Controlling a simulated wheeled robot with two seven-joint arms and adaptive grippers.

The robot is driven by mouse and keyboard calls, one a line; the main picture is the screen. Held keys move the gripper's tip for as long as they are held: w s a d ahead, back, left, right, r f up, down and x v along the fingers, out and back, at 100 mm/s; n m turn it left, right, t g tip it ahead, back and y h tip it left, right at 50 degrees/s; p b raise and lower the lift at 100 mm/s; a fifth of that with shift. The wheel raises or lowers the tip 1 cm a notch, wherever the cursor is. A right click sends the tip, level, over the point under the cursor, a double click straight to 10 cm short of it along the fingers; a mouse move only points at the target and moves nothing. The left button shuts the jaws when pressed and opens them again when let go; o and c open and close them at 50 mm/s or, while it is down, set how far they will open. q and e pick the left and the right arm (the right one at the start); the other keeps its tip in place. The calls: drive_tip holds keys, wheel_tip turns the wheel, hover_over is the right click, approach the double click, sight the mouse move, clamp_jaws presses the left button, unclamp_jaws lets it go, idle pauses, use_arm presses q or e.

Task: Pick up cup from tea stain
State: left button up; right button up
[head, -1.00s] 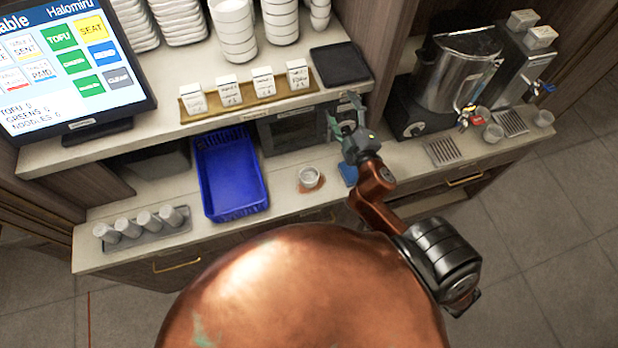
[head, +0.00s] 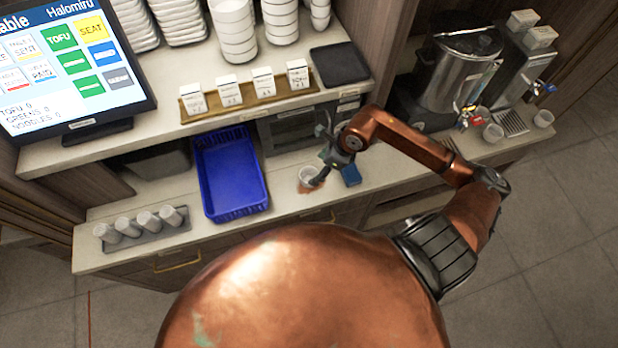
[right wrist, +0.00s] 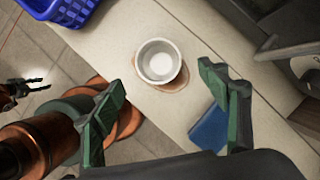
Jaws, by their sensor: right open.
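A small white cup (head: 307,173) stands upright on the lower counter, and it shows from above in the right wrist view (right wrist: 159,61). The brown tea stain (right wrist: 173,84) is under the cup, showing along its edge; in the head view a part of it (head: 318,189) shows below the cup. My right gripper (head: 319,157) is open over the counter beside the cup. In the right wrist view its two green fingers (right wrist: 163,88) are spread wide and empty, with the cup just beyond the tips. My left gripper (right wrist: 24,88) shows small at the left edge of the right wrist view.
A blue sponge-like block (head: 351,175) lies right of the cup. A blue basket (head: 262,190) stands to the left. A grey tray (head: 150,234) with several cups is further left. The upper shelf (head: 215,122) overhangs behind. A metal dispenser (head: 462,75) stands right.

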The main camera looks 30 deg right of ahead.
sight(306, 180)
drive_tip(key=p+x, duration=0.1)
drive_tip(key=x, duration=0.6)
drive_tip(key=shift+a+f+p, duration=0.1)
drive_tip(key=shift+f+p, duration=0.2)
drive_tip(key=shift+p, duration=0.1)
drive_tip(key=c, duration=1.3)
